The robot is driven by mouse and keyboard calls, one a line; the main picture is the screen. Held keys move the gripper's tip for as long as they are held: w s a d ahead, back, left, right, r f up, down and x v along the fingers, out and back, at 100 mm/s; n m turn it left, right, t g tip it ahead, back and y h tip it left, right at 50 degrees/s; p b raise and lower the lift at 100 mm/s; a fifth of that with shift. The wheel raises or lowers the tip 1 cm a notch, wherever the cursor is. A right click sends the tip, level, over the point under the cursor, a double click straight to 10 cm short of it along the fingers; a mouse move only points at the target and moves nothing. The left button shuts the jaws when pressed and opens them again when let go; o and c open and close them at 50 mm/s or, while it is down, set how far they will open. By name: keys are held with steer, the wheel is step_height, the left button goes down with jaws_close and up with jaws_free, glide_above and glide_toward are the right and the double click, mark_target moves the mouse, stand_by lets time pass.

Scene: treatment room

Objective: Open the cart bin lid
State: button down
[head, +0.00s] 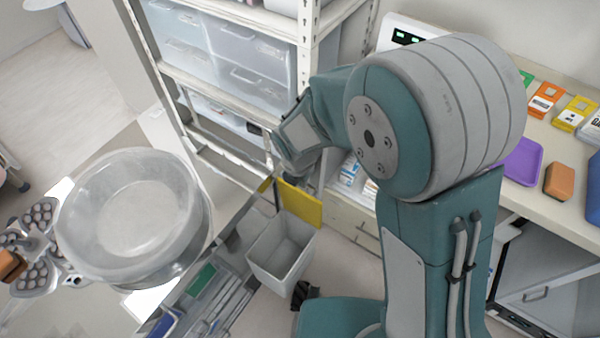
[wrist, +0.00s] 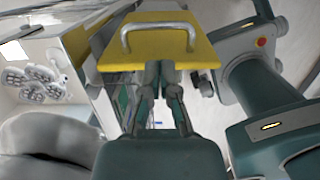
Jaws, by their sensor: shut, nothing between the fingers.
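The cart bin (head: 281,252) is an open grey box at the cart's end in the head view, with its inside showing. Its yellow lid (head: 300,206) stands raised at the bin's far edge. In the wrist view the lid (wrist: 203,56) shows its face with a metal handle (wrist: 158,27). My gripper (head: 277,197) is at the lid's left part in the head view, partly hidden by my arm. In the wrist view my gripper (wrist: 157,69) is shut and empty, its tips at the lid's lower edge; contact is unclear.
A shelf rack (head: 235,95) with clear drawers stands behind. A counter (head: 545,135) with a purple tray (head: 522,162) and coloured boxes runs along the right.

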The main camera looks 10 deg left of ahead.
steer(key=f, duration=0.4)
steer(key=shift+w+d, duration=0.25)
steer(key=shift+w, duration=0.1)
steer(key=w+d, duration=0.2)
steer(key=w, duration=0.3)
steer(key=shift+w+d+f, duration=0.2)
steer(key=shift+w+f, duration=0.05)
steer(key=shift+f, duration=0.2)
steer(key=shift+r, duration=0.1)
